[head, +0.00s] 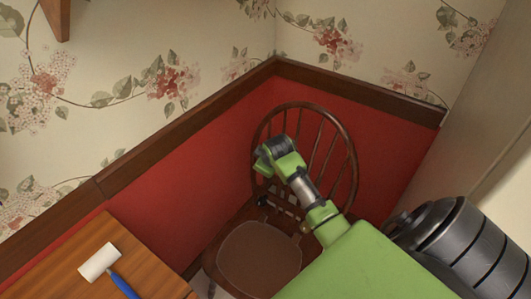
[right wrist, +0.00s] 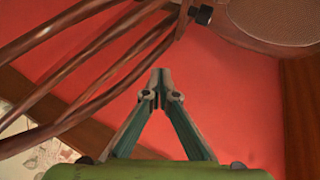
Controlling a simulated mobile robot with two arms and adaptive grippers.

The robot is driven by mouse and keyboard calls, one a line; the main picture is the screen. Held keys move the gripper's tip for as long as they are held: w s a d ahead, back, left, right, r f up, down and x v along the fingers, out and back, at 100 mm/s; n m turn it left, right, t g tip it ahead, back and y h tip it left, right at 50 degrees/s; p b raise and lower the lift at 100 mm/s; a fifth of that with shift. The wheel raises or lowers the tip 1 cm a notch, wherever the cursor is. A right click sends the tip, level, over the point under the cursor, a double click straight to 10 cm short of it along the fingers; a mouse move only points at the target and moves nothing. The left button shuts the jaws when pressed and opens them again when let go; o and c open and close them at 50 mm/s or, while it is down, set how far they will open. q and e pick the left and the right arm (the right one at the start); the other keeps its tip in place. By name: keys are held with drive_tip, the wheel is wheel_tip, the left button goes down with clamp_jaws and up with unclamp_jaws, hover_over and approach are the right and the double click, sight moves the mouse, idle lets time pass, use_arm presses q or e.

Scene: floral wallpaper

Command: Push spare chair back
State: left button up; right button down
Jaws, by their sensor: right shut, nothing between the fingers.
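The spare chair, a dark wooden spindle-back chair (head: 341,138) with a brown textured seat (head: 258,258), stands in the corner against the red lower wall. My right arm, green and grey, reaches across its backrest in the head view. Its fingertips cannot be clearly made out there. In the right wrist view my right gripper (right wrist: 160,72) is shut and empty. The chair's spindles (right wrist: 75,67) pass to its left and the seat (right wrist: 275,20) is at the upper right. I cannot tell whether the gripper touches the chair. My left gripper is not in view.
A wooden table (head: 55,275) at the lower left bears a white block-like item (head: 99,262) with a blue handle (head: 123,285). Red wall panels (head: 195,170) with dark wooden rails close the corner behind the chair. A pale panel (head: 480,130) stands at the right.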

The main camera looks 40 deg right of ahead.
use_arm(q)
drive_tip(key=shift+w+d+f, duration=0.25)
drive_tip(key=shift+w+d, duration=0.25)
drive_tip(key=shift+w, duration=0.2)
use_arm(e)
drive_tip(key=w+d+f, duration=0.4)
drive_tip(key=f, duration=0.1)
drive_tip(key=shift+w+d+f, duration=0.2)
drive_tip(key=shift+w+d, duration=0.1)
drive_tip(key=shift+d, duration=0.1)
drive_tip(key=shift+d, duration=0.1)
